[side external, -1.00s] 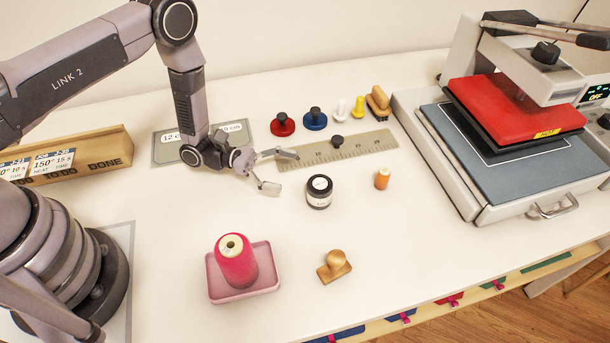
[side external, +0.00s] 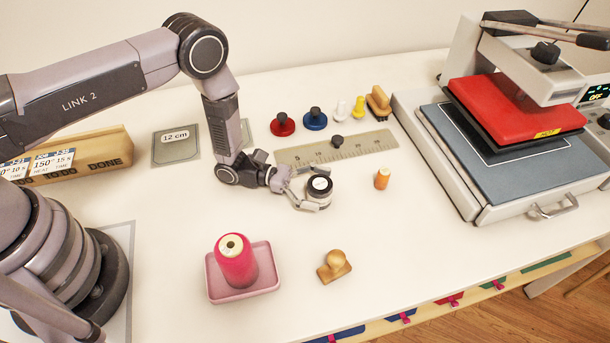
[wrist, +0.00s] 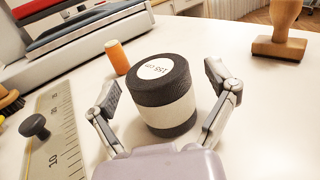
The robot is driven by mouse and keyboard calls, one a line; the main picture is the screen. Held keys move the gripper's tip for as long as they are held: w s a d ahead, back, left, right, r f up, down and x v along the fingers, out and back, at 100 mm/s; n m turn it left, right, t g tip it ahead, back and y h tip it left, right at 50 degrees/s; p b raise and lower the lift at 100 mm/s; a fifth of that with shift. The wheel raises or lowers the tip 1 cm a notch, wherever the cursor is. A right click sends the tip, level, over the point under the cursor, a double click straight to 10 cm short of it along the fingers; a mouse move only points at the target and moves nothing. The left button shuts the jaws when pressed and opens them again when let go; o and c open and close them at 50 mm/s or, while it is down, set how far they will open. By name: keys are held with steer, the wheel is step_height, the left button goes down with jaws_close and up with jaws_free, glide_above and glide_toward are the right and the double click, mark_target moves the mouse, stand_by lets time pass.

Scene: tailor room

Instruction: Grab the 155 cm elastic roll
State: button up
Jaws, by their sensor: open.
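The elastic roll (side external: 320,190) is a short black cylinder with a white band and a round white label on top. It stands upright on the table. In the wrist view the roll (wrist: 165,105) sits between my two fingers, and its label reads 155 cm. My gripper (side external: 303,188) is low over the table at the roll's left side in the side view. In the wrist view my gripper (wrist: 165,92) is open, with a finger on each side of the roll and a visible gap at the left finger. The right finger is close to the roll; contact cannot be told.
An orange thread spool (side external: 382,179) stands right of the roll. A ruler (side external: 365,145) lies behind it. A wooden stamp (side external: 334,266) and a pink cone on a pink tray (side external: 215,290) are in front. The heat press (side external: 480,205) is at the right.

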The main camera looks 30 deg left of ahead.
steer(key=c, duration=1.2)
steer(key=shift+r, duration=0.15)
